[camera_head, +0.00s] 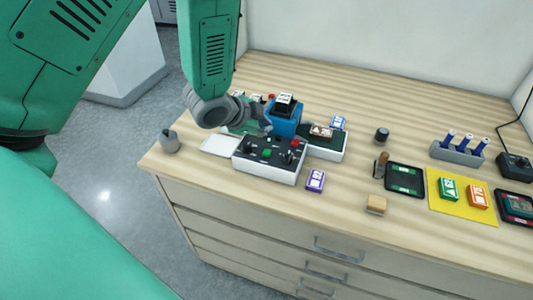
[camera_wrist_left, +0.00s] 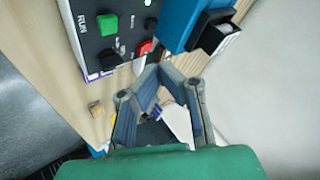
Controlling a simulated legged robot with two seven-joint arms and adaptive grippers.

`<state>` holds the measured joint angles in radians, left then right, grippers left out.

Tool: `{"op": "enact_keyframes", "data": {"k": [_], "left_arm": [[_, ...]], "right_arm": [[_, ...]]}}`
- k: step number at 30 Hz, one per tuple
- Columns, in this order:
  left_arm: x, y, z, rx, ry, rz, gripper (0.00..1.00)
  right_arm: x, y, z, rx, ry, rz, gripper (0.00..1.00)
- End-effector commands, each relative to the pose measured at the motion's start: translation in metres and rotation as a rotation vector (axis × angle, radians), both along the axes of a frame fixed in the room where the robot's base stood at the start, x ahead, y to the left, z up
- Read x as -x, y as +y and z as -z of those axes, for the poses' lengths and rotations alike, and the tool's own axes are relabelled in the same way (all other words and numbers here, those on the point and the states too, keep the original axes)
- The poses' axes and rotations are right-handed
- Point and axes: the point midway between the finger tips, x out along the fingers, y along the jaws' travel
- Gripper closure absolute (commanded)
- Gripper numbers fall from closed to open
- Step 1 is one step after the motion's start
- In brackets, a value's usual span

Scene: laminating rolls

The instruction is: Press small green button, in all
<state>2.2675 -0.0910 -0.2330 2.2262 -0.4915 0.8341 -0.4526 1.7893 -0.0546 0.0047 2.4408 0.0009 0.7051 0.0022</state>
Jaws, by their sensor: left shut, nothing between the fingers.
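The small green button (camera_head: 267,153) sits on the dark top of a white control box (camera_head: 268,176) on the wooden table. In the left wrist view the square green button (camera_wrist_left: 107,24) shows at upper left beside the word RUN, with a red button (camera_wrist_left: 144,48) near it. My left gripper (camera_head: 267,128) is behind the box in the head view, by the blue device (camera_head: 285,120). In the left wrist view its fingertips (camera_wrist_left: 155,72) are shut and empty, apart from the green button. My right gripper is not in view.
A grey knob-like object (camera_head: 169,142) stands at the table's left corner. A purple card (camera_head: 316,181) and wooden block (camera_head: 376,204) lie right of the box. A black tray (camera_head: 389,187), yellow mat (camera_head: 435,201) and marker holder (camera_head: 457,154) are further right.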

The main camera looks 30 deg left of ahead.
Motion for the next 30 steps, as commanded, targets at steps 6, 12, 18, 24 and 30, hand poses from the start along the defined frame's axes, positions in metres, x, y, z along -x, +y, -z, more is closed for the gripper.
{"op": "enact_keyframes", "data": {"k": [6,12,18,24,30], "left_arm": [[0.0,-0.003,0.038,-0.001,0.002,0.002,1.0],[0.0,-0.002,0.057,-0.002,0.0,0.002,1.0],[0.0,-0.001,0.061,-0.001,-0.001,0.0,1.0],[0.0,0.0,0.061,-0.001,0.0,0.001,1.0],[0.0,-0.001,0.061,-0.001,0.0,0.001,1.0]], "right_arm": [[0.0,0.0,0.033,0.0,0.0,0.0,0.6],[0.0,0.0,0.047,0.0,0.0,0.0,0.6],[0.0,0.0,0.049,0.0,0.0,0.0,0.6],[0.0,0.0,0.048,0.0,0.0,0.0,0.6],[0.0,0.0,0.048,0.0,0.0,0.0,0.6]]}}
